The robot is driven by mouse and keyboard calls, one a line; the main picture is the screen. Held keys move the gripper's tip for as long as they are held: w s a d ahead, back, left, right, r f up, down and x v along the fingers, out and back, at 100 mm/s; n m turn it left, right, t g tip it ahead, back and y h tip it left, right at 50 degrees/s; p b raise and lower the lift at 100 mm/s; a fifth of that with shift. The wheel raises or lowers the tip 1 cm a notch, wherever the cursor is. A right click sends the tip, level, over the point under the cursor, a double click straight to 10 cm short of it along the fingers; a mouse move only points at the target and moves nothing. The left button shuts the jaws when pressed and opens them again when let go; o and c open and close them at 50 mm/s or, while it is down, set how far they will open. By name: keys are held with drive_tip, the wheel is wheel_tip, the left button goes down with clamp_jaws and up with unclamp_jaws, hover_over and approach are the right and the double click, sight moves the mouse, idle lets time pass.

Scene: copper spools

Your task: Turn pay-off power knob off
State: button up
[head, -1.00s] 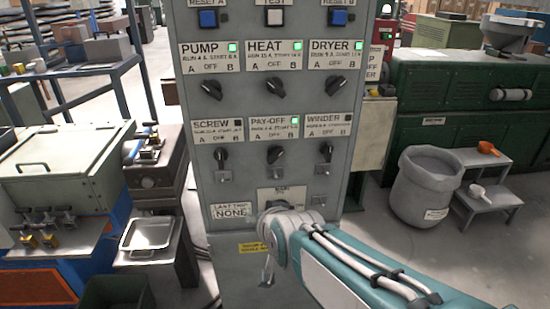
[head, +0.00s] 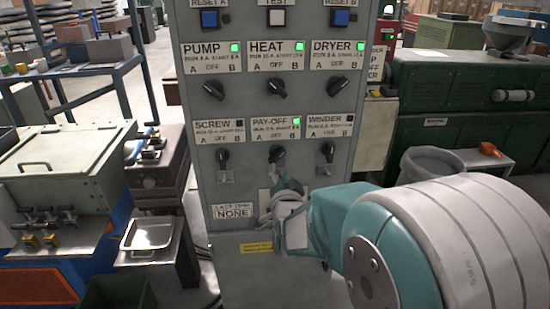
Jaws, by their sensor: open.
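The pay-off knob (head: 277,154) is a black rotary switch on the grey control panel, under the PAY-OFF label (head: 275,128) marked A, OFF and B. It looks tilted to the upper right, toward B. The green lamp (head: 297,121) beside the label is lit. My gripper (head: 284,180) is open, just below the knob and in front of the panel. Its fingers are small and partly hidden by my wrist, and I cannot tell whether they touch the knob. The gripper covers the lock plate beneath the knob.
The screw knob (head: 222,155) and winder knob (head: 328,150) flank the pay-off knob closely. The pump (head: 213,90), heat (head: 275,88) and dryer (head: 338,86) knobs sit above, with lit green lamps. A metal tray (head: 147,233) stands at left, a grey bin (head: 432,164) at right.

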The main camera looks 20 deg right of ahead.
sight(277, 160)
drive_tip(key=x, duration=0.8)
drive_tip(key=shift+s, duration=0.1)
clamp_jaws()
